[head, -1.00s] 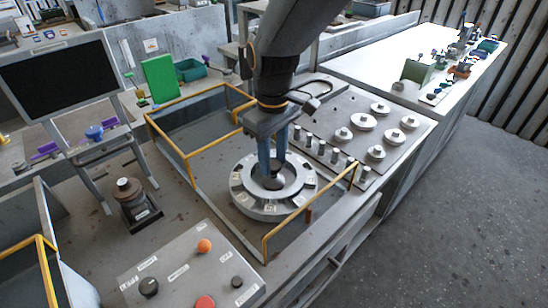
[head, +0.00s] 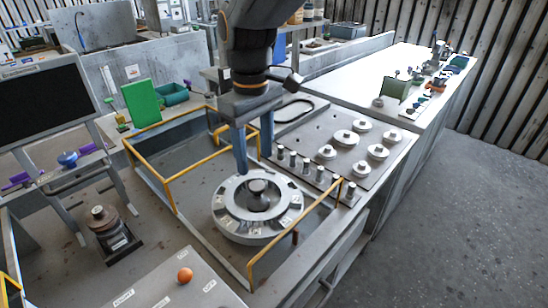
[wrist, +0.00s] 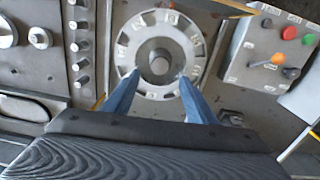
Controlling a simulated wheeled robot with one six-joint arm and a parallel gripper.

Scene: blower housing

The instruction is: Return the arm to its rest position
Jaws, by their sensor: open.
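My gripper (head: 254,152) hangs above the far side of the round grey blower housing (head: 230,222), its two blue fingers spread apart with nothing between them. The housing is a slotted ring lying flat on the bench, with a dark grey hub part (head: 258,196) standing in its centre. In the wrist view the fingers of my gripper (wrist: 157,75) point toward the housing (wrist: 128,52), on either side of the hub part (wrist: 160,63) in the picture.
Yellow rails (head: 292,246) border the housing's bay. A plate (head: 330,122) with several round discs and upright pegs lies to the right. A control panel (head: 150,290) with an orange knob is in front. A monitor (head: 45,92) stands left. The floor at right is clear.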

